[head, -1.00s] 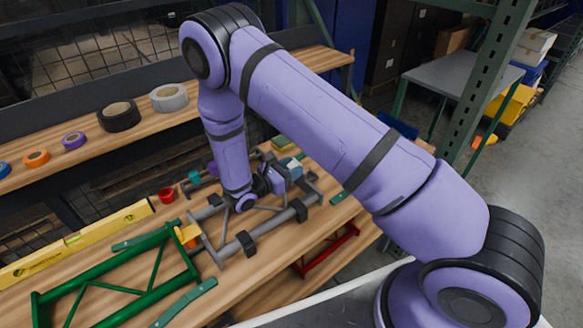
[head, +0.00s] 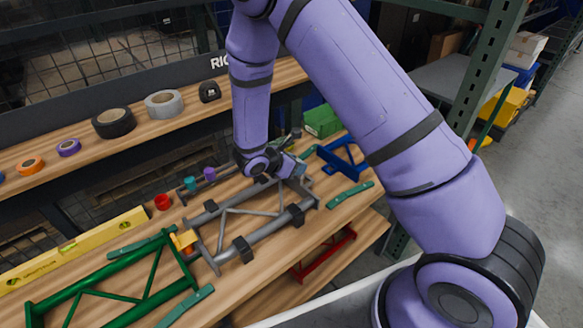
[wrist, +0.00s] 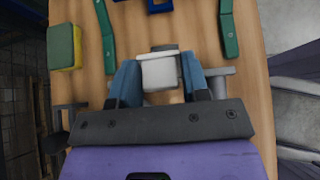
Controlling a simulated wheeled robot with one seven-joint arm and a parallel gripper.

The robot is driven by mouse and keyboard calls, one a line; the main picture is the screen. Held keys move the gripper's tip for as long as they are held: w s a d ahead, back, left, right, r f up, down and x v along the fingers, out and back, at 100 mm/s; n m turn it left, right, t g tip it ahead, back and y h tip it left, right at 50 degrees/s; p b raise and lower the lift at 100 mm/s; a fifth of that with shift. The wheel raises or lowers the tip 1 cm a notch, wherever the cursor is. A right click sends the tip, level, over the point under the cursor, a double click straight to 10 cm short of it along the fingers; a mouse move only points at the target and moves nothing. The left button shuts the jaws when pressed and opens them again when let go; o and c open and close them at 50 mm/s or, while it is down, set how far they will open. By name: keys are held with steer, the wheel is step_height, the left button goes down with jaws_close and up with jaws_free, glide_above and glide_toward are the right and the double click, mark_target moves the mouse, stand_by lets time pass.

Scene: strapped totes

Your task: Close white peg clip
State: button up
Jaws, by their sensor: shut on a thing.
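The white peg clip (wrist: 160,72) is a small blocky piece. In the wrist view it sits between the two blue fingers of my gripper (wrist: 158,82), which is shut on it. Pale grey tube ends show beside and below the clip, and the dark gripper body covers what lies nearer. In the head view my gripper (head: 288,167) is low at the far right end of the grey tube frame (head: 262,228). The clip cannot be made out there. I cannot tell whether the clip is fully closed.
Tape rolls (head: 114,123) line the back shelf.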

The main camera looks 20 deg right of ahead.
steer(key=d+y, duration=0.1)
steer(key=y, duration=0.1)
steer(key=d+g+y, duration=0.1)
steer(key=y, duration=0.1)
steer(key=shift+w+d, duration=0.1)
steer(key=shift+w, duration=0.3)
steer(key=shift+w+d+f+g+y, duration=0.2)
steer(key=shift+d+f+g+y, duration=0.35)
steer(key=shift+y, duration=1.15)
steer(key=shift+w+d+f+g+y, duration=0.15)
steer(key=shift+d+f+g+y, duration=0.4)
steer(key=shift+y, duration=1.15)
steer(key=shift+w+d+f+g+y, duration=0.3)
steer(key=shift+d+g+y, duration=0.45)
steer(key=shift+y, duration=0.95)
steer(key=shift+s+f, duration=0.1)
steer(key=o, duration=0.8)
steer(key=shift+c, duration=0.2)
